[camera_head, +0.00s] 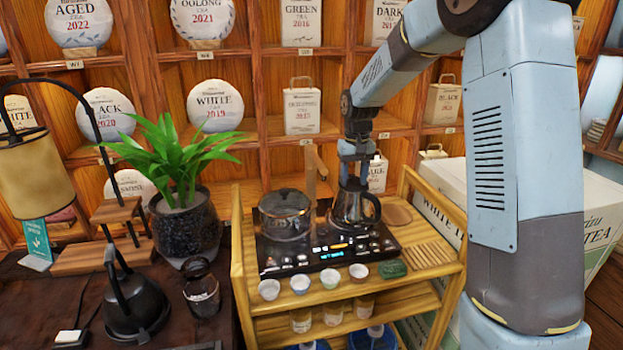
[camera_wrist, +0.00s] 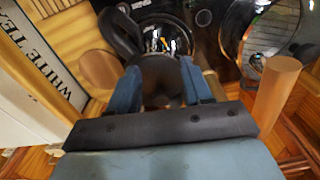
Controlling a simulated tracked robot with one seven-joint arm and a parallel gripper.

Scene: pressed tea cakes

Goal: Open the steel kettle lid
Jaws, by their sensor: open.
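The steel kettle (camera_head: 350,212), with a black handle on its right side, stands on the right part of the black tea stove (camera_head: 320,262). My gripper (camera_head: 353,172) points down right over the kettle's top. In the wrist view the open blue fingers of my gripper (camera_wrist: 160,72) lie on either side of a dark rounded shape at the kettle's top. I cannot tell whether that shape is the lid knob or whether the fingers touch it. The shiny kettle (camera_wrist: 163,38) shows beyond the fingers. The lid is mostly hidden by my gripper.
A glass pot (camera_head: 285,213) stands on the stove, left of the kettle. A wooden post (camera_wrist: 276,95) rises near my gripper. Small cups (camera_head: 300,283) line the front of the wooden cart (camera_head: 400,300). A round wooden coaster (camera_head: 397,215) lies right of the kettle.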

